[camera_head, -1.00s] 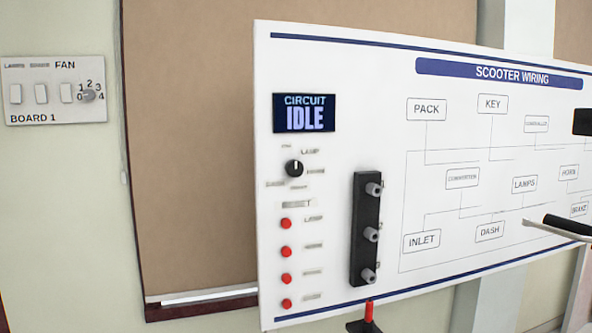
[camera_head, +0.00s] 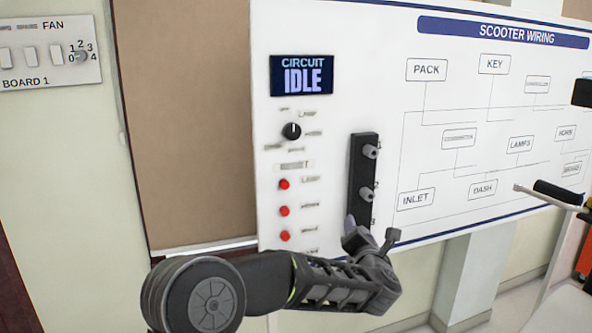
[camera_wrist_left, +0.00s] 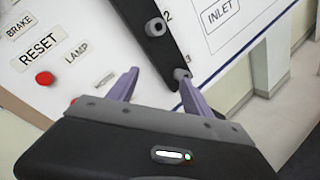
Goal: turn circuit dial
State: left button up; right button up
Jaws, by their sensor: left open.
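The circuit dial (camera_head: 291,131) is a small round black knob on the white board's left side, below the display (camera_head: 302,75), which reads CIRCUIT IDLE. Its pale pointer mark is too small to read surely; the small labels around it are blurred. My left gripper (camera_head: 371,230) is open, below and to the right of the dial, apart from it, at the lower end of the black socket strip (camera_head: 362,175). In the left wrist view the open fingers (camera_wrist_left: 159,77) have nothing clearly between them. The dial is outside that view. My right gripper is not in view.
Red buttons (camera_head: 284,211) run in a column below the dial; one also shows in the left wrist view (camera_wrist_left: 44,78). A fan switch panel (camera_head: 45,55) is on the wall at left. A black handle grip with a lever (camera_head: 558,192) juts in at right.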

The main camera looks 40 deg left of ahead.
pick_arm(q)
jog(key=s+a+r+n+g+y, duration=0.1)
jog(key=s+a+r+n+y, duration=0.15)
jog(key=r, duration=0.35)
jog(key=s+a+r+n+y+p, duration=0.1)
jog(key=a+r+n, duration=0.1)
jog(key=r+n, duration=0.25)
jog(key=s+a+r+n+g+y, duration=0.1)
jog(key=s+a+r+n, duration=0.15)
jog(key=r, duration=0.35)
jog(key=n+g+y, duration=0.2)
jog(key=n, duration=0.5)
send_near(294, 133)
jog(key=shift+a+r+h+p, duration=0.2)
jog(key=shift+a+h+p, duration=0.1)
jog(key=shift+a, duration=0.1)
jog(key=p+x, duration=0.3)
jog(key=x, duration=0.4)
jog(key=shift+r+p, duration=0.2)
jog(key=shift+p, duration=0.15)
jog(key=shift+w+a+f, duration=0.1)
jog(key=shift+w+a, duration=0.2)
jog(key=shift+c, duration=0.5)
